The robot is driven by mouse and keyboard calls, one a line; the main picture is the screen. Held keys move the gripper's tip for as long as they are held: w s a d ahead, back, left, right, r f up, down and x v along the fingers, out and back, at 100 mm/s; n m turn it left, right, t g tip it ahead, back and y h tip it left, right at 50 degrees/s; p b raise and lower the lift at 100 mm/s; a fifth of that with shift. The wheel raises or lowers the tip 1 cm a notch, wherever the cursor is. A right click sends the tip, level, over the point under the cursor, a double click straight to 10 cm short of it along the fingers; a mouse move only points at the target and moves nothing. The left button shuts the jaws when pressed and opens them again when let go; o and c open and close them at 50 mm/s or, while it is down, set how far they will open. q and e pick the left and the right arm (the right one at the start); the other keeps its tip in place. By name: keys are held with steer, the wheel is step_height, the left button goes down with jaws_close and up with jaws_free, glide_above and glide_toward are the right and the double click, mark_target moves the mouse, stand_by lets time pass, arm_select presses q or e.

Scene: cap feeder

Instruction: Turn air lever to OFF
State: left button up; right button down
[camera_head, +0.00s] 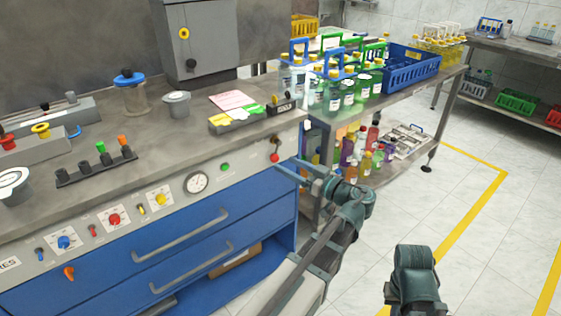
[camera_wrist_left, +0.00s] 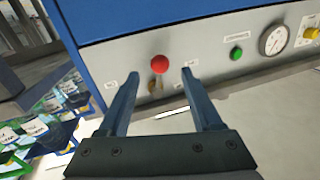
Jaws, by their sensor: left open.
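The air lever (camera_head: 275,156) has a red ball knob and is on the right end of the bench's front panel. In the left wrist view the red knob (camera_wrist_left: 160,64) and its brass-coloured stem sit between the fingertips in the picture. Small labels flank it, too small to read. My left gripper (camera_head: 287,169) is open, its fingers pointing at the panel just by the lever. It also shows in the left wrist view (camera_wrist_left: 160,74), one finger on each side of the knob, with no clear contact. My right gripper is not seen.
A green button (camera_head: 225,167) and a round gauge (camera_head: 196,183) are left of the lever. Blue drawers (camera_head: 190,250) with bar handles lie below. A side table with bottles and a blue crate (camera_head: 410,68) stands right of the bench. The tiled floor at right is open.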

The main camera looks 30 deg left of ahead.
mark_target(278, 160)
arm_select(q)
steer(key=shift+w+a, duration=0.2)
steer(key=shift+a, duration=0.8)
steer(key=shift+w+a, duration=0.2)
steer(key=shift+a, duration=0.75)
jaws_close()
